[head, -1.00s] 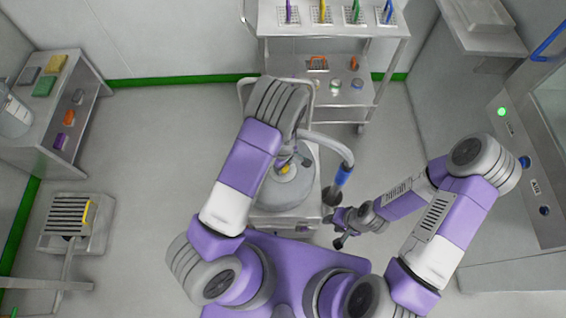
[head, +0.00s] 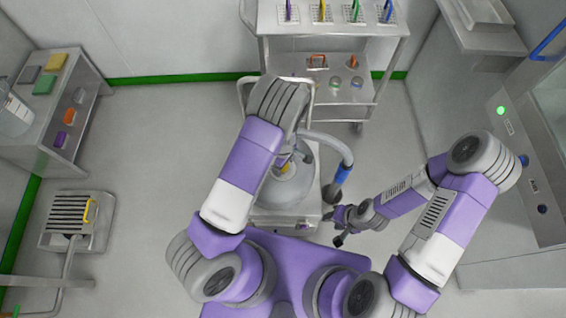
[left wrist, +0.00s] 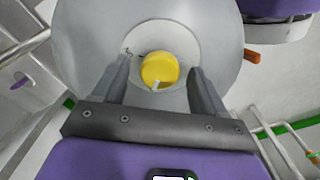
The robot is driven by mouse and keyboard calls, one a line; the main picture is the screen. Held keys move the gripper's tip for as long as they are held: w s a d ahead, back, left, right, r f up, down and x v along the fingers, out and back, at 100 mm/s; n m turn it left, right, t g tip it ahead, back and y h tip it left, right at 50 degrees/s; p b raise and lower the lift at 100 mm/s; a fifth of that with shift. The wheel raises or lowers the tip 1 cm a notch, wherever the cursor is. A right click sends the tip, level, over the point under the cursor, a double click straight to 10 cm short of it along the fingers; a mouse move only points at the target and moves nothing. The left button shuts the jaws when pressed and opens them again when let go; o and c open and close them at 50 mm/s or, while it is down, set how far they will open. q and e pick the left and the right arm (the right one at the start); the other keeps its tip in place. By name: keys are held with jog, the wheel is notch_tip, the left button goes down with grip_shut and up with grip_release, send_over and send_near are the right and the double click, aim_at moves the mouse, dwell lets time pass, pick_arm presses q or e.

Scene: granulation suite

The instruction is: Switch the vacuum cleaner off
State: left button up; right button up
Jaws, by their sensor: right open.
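The vacuum cleaner (head: 290,192) is a round grey canister on a wheeled cart, below my left arm in the head view. Its yellow knob (left wrist: 159,68) sits in a pale round recess on top, with a small white pointer aimed down in the left wrist view. My left gripper (left wrist: 160,78) is open, one finger on each side of the knob, with visible gaps; I cannot tell its height above the knob. In the head view my left arm largely hides this gripper and the knob. My right gripper (head: 333,227) is open and empty, beside the cart's right side.
A grey hose with a blue cuff (head: 342,174) curves down the canister's right side. A steel trolley (head: 330,84) with several coloured tools stands behind. A side table (head: 66,135) is at left, a control panel (head: 522,165) at right. The floor between is clear.

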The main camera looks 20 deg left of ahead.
pick_arm(q)
jog(key=shift+r, duration=0.1)
notch_tip(320, 180, up, 7)
jog(key=shift+r+p, duration=0.2)
jog(key=shift+p, duration=0.95)
jog(key=s+f, duration=0.1)
jog(key=s+a+f+m, duration=0.1)
jog(key=s, duration=0.1)
jog(key=s+a+f+m, duration=0.1)
jog(key=s+f, duration=0.1)
jog(key=shift+a+g, duration=0.1)
jog(key=shift+g, duration=0.3)
jog(key=s+f+m, duration=0.1)
jog(key=s, duration=0.1)
jog(key=s+m+h, duration=0.1)
jog(key=s+f+m, duration=0.1)
jog(key=s, duration=0.1)
jog(key=shift+s+f+m, duration=0.3)
jog(key=shift+f+m, duration=0.05)
jog(key=shift+m, duration=0.05)
jog(key=s+d+r+m+t+h, duration=0.1)
jog(key=s+d+m+h, duration=0.2)
jog(key=s+d+m, duration=0.1)
jog(key=shift+s+d+m, duration=0.2)
jog(key=shift+s+m, duration=0.4)
jog(key=shift+m, duration=0.1)
